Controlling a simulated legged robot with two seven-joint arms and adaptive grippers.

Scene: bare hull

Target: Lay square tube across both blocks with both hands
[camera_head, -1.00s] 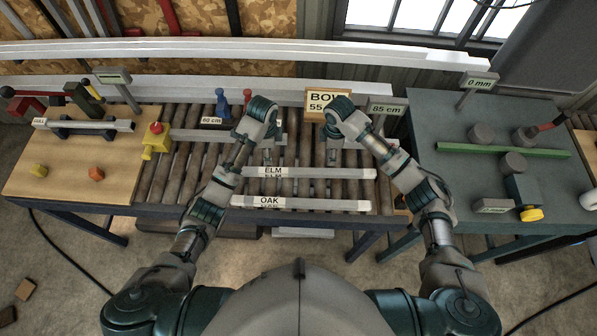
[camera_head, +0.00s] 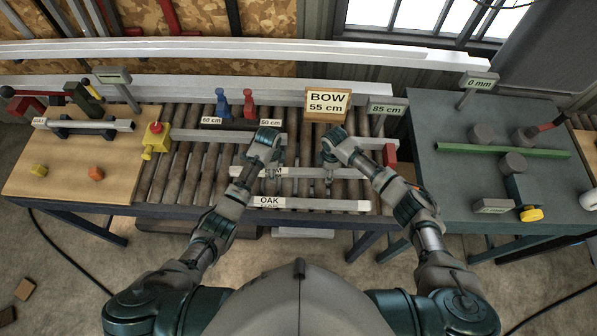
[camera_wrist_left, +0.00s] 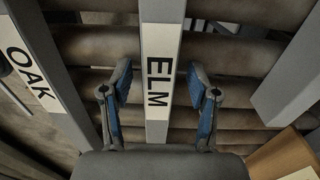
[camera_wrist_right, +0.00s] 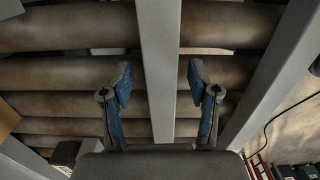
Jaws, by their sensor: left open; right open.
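A pale square tube labelled ELM (camera_head: 303,172) lies across the rollers, with one labelled OAK (camera_head: 330,205) nearer me. A third pale tube (camera_head: 200,135) lies farther back. My left gripper (camera_head: 270,169) is open at the ELM label. In the left wrist view the ELM tube (camera_wrist_left: 160,12) runs between its apart fingers (camera_wrist_left: 157,95). My right gripper (camera_head: 329,178) is open farther right over the same tube. In the right wrist view the tube (camera_wrist_right: 157,60) passes between its fingers (camera_wrist_right: 158,95). I cannot tell which blocks are meant.
A yellow block (camera_head: 155,140) stands at the conveyor's left and a red block (camera_head: 390,155) at its right. A grey table (camera_head: 450,200) is right, a wooden bench (camera_head: 70,185) left.

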